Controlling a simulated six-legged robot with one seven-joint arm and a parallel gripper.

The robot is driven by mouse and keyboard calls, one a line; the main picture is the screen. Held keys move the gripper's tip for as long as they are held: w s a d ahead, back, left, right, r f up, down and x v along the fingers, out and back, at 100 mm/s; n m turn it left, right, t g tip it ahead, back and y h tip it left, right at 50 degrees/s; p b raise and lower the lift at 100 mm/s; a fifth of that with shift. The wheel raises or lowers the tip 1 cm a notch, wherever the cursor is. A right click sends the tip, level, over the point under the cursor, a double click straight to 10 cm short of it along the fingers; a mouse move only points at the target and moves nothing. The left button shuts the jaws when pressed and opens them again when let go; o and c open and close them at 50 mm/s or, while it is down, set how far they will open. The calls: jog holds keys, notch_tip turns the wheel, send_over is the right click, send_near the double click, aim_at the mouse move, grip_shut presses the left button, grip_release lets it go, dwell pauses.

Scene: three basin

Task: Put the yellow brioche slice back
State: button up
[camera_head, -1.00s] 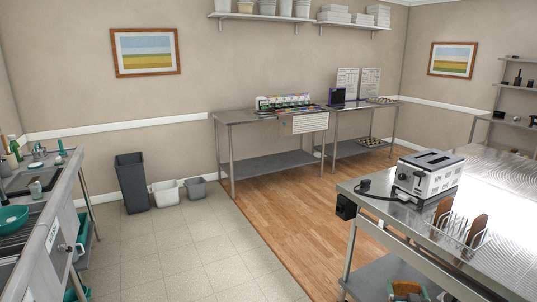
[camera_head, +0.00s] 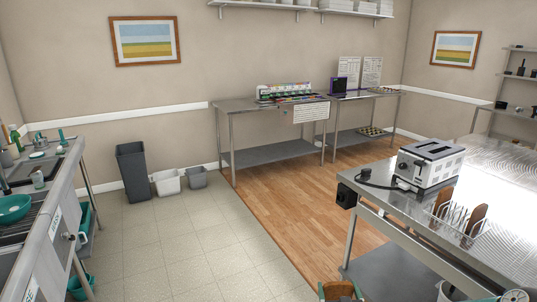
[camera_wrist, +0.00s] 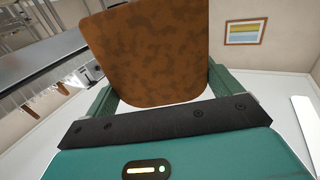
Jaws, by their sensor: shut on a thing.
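My gripper (camera_wrist: 162,82) is shut on a mottled brown bread slice (camera_wrist: 150,45), held between its two green fingers in the wrist view. The slice looks brown, not yellow. In the head view, my gripper (camera_head: 341,291) shows only partly at the bottom edge, in front of the metal table. A white wire rack (camera_head: 457,222) stands on that table with two brown slices in it, a rear one (camera_head: 442,202) and a front one (camera_head: 474,219). The silver toaster (camera_head: 430,163) stands behind the rack. The held slice is clear of both.
The metal table (camera_head: 390,203) fills the right side, with a black cord beside the toaster. A sink counter (camera_head: 52,205) stands at the left, a grey bin (camera_head: 134,172) and two tubs at the wall. The floor between is clear.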

jog(key=s+a+f, duration=0.4)
jog(key=a+f, duration=0.1)
jog(key=a, duration=0.1)
jog(key=shift+s+f, duration=0.2)
dwell(0.4)
jog(key=shift+a, duration=0.1)
jog(key=shift+a, duration=0.15)
